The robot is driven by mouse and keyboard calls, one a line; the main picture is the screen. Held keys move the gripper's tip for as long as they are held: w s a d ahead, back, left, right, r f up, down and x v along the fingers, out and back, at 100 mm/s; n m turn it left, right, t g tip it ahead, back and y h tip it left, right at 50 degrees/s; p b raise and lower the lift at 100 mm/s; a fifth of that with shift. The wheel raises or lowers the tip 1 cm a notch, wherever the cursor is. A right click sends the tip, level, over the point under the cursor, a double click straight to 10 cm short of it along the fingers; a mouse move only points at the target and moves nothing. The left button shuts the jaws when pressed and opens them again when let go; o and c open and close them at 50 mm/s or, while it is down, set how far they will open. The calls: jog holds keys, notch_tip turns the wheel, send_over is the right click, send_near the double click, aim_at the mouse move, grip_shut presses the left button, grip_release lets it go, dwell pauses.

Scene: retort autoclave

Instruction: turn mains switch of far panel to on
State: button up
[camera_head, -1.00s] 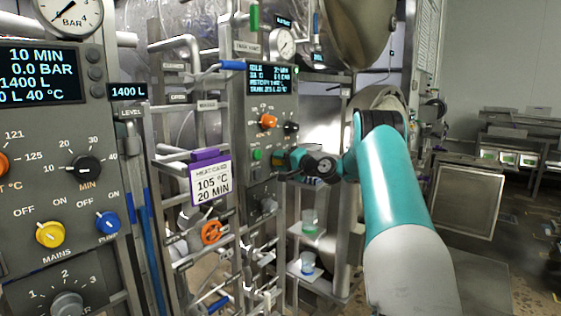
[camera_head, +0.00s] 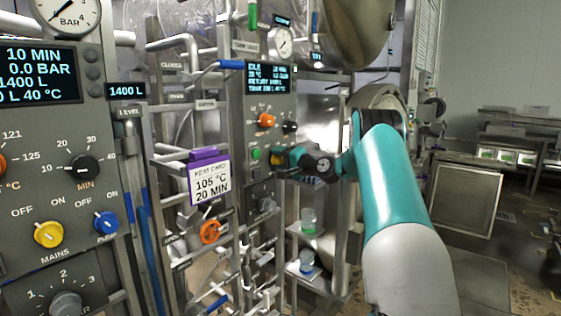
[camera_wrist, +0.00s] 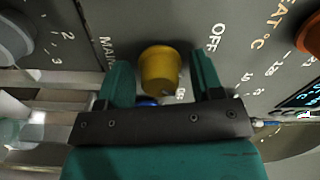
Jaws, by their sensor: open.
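The far panel (camera_head: 257,187) stands at mid-picture in the head view, with a lit screen at its top. Its yellow mains switch (camera_wrist: 160,68) is in the middle of the wrist view, with the "MAINS" lettering to its left and "OFF" to its right. Which way the switch points cannot be made out. My gripper (camera_wrist: 162,78) is open, one finger on each side of the yellow switch, with no clear contact. In the head view my gripper (camera_head: 284,158) is at the panel's lower right, and a little yellow shows by its tips.
A blue knob (camera_wrist: 147,101) shows partly behind my gripper. An orange knob (camera_head: 266,120) is higher on the far panel. The near panel (camera_head: 20,195) has its own yellow switch (camera_head: 48,234). A heat card (camera_head: 209,182) and pipes stand between the panels.

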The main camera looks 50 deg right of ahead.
jog(key=shift+s, duration=0.1)
jog(key=shift+s+f+b, duration=0.1)
jog(key=shift+s+b, duration=0.2)
jog(key=shift+b, duration=0.05)
jog(key=s+d+b, duration=0.1)
jog(key=s+b, duration=0.5)
jog(key=s, duration=1)
jog(key=shift+s+d+b, duration=0.2)
jog(key=shift+s+b, duration=0.1)
jog(key=shift+b, duration=0.1)
